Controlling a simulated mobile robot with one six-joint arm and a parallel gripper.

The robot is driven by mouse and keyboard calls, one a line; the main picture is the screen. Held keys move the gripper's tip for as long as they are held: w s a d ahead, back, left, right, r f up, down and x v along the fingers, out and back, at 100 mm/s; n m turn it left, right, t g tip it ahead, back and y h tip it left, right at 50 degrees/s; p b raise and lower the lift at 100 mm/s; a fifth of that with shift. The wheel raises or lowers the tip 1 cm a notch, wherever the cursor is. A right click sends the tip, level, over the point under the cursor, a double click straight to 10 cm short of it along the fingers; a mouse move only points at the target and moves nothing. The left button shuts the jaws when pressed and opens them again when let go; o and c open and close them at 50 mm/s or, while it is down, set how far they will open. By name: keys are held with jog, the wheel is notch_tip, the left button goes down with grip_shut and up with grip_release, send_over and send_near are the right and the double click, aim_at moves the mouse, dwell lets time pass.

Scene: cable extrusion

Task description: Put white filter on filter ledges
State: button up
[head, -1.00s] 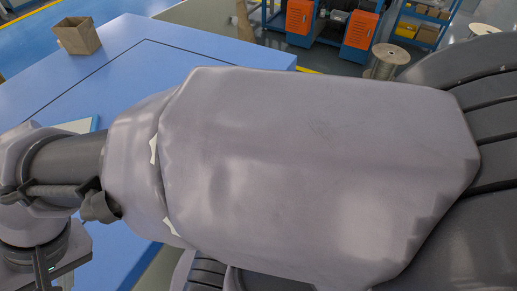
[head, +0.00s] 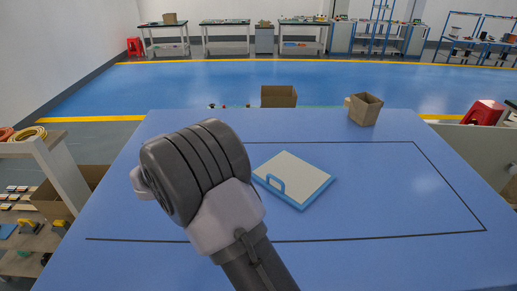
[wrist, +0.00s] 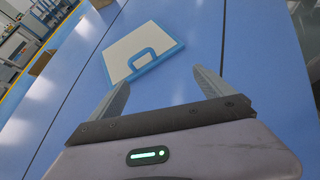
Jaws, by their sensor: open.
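The white filter (head: 302,174) is a flat white panel with a blue edge and a raised blue handle. It lies flat on the blue table in the head view, right of my arm, with its handle toward the near left. In the wrist view the filter (wrist: 136,41) lies beyond my gripper (wrist: 160,82), handle side toward me. My gripper is open and empty, its two fingers spread wide and apart from the filter. In the head view the fingers are hidden or out of frame. I see nothing I can identify as filter ledges.
The blue table (head: 400,215) has a dark line marked on it and is mostly clear. An open cardboard box (head: 364,110) stands at its far right, another box (head: 279,97) at its far edge. A shelf rack (head: 42,165) stands to the left.

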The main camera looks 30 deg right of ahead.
jog(key=w+f+n+t+h, duration=0.1)
jog(key=w+f+n+h, duration=0.1)
jog(key=w+n, duration=0.15)
send_near(273, 189)
jog(key=shift+m, duration=0.25)
jog(key=d, duration=0.2)
jog(key=d+r, duration=0.1)
jog(key=d, duration=0.1)
jog(key=shift+w, duration=0.25)
jog(key=x, duration=0.6)
jog(key=shift+r+b, duration=0.15)
jog(key=shift+b, duration=0.15)
jog(key=shift+s+a, duration=0.1)
jog(key=c, duration=0.3)
jog(key=shift+r, duration=0.1)
jog(key=c, duration=1.3)
